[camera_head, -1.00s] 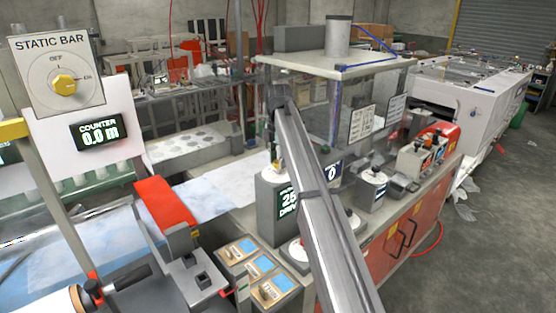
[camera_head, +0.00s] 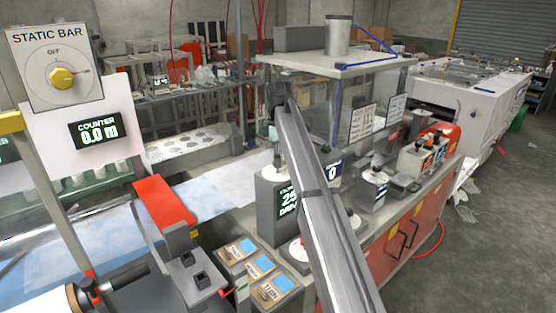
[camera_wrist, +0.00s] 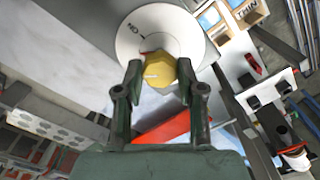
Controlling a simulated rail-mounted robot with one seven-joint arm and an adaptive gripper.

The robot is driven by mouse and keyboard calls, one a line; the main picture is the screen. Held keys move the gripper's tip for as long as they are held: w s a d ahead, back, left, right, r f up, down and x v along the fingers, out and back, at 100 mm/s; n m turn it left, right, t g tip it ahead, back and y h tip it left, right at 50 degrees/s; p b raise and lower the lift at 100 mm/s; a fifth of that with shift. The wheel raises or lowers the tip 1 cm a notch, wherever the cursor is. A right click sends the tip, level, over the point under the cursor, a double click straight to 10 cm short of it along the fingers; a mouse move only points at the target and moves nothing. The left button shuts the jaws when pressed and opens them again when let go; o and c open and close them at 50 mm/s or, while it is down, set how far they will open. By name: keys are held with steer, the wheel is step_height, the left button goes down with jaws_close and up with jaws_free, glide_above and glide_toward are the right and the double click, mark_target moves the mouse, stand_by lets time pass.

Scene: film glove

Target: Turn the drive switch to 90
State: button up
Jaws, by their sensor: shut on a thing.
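The drive switch is a yellow knob (camera_wrist: 159,70) on a round white dial (camera_wrist: 178,30) in the wrist view. My gripper (camera_wrist: 160,66) is shut on the knob, one finger on each side. The knob is hidden in this view.
Labelled trays (camera_head: 262,268) lie in front of the drive box. Another white dial (camera_head: 297,252) is partly behind my arm. A clear-walled enclosure (camera_head: 350,65) stands behind. The static bar panel (camera_head: 55,70) and counter display (camera_head: 98,130) are at the left.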

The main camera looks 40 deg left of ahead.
steer(key=m, duration=0.4)
steer(key=shift+f+m+b, duration=0.1)
steer(key=shift+m+b, duration=0.2)
steer(key=m, duration=0.4)
steer(key=shift+d+m, duration=0.1)
steer(key=shift+m, duration=0.3)
steer(key=o, duration=1.1)
steer(key=shift+o, duration=0.2)
steer(key=shift+r, duration=0.2)
steer(key=shift+r, duration=0.25)
step_height(320, 180, up, 11)
steer(key=shift+r, duration=0.15)
